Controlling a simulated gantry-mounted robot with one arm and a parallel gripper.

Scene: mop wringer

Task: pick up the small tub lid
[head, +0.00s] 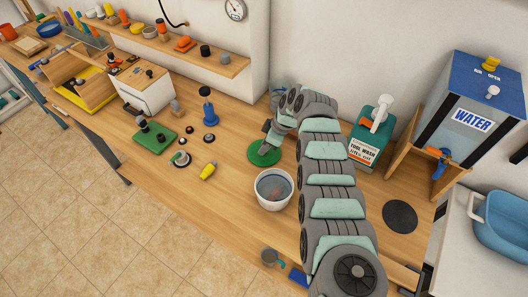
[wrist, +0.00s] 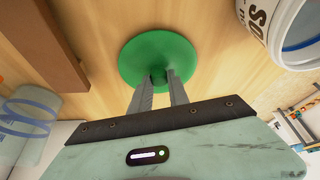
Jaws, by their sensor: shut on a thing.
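The small tub lid (wrist: 157,60) is a round green disc with a knob in its middle. It also shows in the head view (head: 263,155), behind the white tub (head: 274,202). My gripper (wrist: 160,78) is shut on the lid's knob, with one finger on each side. In the head view my gripper (head: 267,142) comes down over the lid, and my arm hides part of its right side. I cannot tell whether the lid touches the bench or hangs just above it. The white tub holds liquid and also shows in the wrist view (wrist: 262,30).
A green tool wash jug (head: 368,145) and a blue water tank (head: 478,110) stand to the right. A black disc (head: 400,216) lies at the bench's right end. A yellow object (head: 209,171) and a blue item (head: 207,112) are to the left.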

